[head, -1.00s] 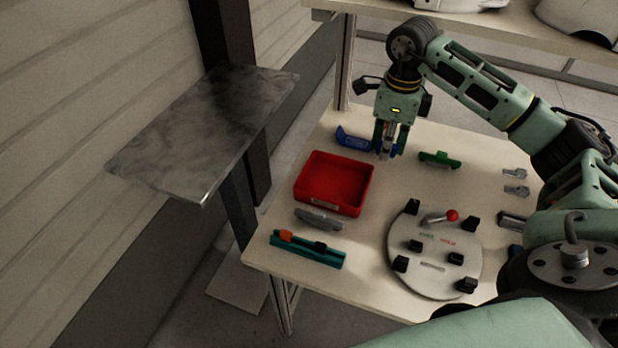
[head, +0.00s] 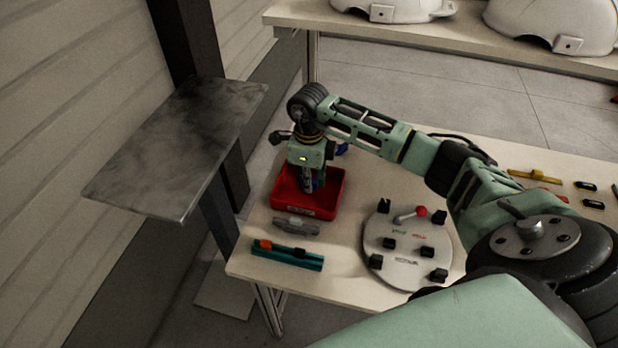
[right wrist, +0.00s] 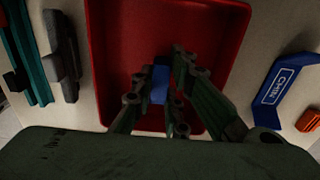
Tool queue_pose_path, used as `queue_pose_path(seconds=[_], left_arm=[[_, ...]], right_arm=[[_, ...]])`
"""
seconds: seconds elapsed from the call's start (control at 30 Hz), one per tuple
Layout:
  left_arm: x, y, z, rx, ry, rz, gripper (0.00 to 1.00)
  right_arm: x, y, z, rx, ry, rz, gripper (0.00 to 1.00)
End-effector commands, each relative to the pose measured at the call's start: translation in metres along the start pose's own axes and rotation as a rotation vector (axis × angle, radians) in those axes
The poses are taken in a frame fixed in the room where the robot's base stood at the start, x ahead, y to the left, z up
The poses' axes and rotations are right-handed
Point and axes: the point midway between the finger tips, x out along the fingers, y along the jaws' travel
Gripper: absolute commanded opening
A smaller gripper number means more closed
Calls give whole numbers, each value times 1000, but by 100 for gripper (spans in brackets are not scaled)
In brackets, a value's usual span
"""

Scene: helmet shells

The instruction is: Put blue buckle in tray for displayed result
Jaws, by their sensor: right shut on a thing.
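The red tray (head: 335,193) stands on the near left part of the table. My right gripper (head: 311,187) points down over the inside of the tray and is shut on a small blue buckle (right wrist: 160,88). In the right wrist view the buckle sits between the fingers with the red tray floor (right wrist: 122,50) around it; I cannot tell if it touches the floor. The round test plate (head: 380,222) carries a red-knobbed lever (head: 421,211), black blocks and small green and red marks, too small to read. My left gripper is not in view.
A grey part (head: 296,226) and a teal rail (head: 290,260) lie in front of the tray. A blue labelled part (right wrist: 284,90) lies beside it. Yellow (head: 535,174) and dark small parts lie at the right. White helmet shells (head: 560,24) stand on a back table.

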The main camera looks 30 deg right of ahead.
Motion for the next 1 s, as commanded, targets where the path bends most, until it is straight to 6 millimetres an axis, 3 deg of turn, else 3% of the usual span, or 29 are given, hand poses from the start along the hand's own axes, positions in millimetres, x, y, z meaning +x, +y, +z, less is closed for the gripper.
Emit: queue_pose_path(seconds=[0.37,0.4,0.6,1.0], left_arm=[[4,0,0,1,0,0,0],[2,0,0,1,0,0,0],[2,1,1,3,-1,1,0],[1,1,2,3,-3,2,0]], right_arm=[[7,0,0,0,-2,-1,0],[5,0,0,0,-2,-1,17],[4,0,0,0,-2,-1,32],[-3,-1,1,-1,-4,-3,32]])
